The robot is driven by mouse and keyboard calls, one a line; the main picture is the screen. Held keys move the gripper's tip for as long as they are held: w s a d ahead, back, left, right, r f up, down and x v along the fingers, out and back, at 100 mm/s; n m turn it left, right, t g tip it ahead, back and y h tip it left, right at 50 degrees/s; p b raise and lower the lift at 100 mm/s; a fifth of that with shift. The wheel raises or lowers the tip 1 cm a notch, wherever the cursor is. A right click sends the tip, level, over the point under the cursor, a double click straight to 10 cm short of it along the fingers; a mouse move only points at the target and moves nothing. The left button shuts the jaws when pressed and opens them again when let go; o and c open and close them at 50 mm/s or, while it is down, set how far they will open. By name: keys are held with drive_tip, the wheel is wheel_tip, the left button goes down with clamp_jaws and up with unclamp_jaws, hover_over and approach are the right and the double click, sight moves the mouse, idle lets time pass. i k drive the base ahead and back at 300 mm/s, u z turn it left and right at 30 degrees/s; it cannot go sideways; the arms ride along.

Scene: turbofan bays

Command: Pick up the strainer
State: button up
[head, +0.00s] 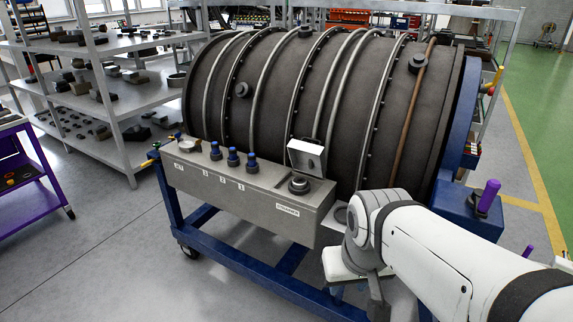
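A grey box (240,190) is mounted along the front of the large dark engine casing. A small label (287,211), which seems to read "STRAINER", is on its right front. Above the label is a round dark port or fitting (299,186) with a lighter top; it may be the strainer or its housing, but I cannot tell. A square metal lid (307,157) stands raised behind it. My gripper (377,303) points down at the lower right, in front of and below the box's right end. It is apart from the fitting, and its fingers are not clear.
The casing (320,90) rests on a blue wheeled frame (240,262). Blue-capped fittings (233,158) stand left of the lid. Shelves with dark parts (110,90) are at left, with a purple cart (35,200). A purple handle (488,196) rises at right. Floor at front left is clear.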

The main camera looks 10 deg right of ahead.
sight(298, 183)
drive_tip(key=u, duration=0.05)
drive_tip(key=i, duration=1)
drive_tip(key=z, duration=0.05)
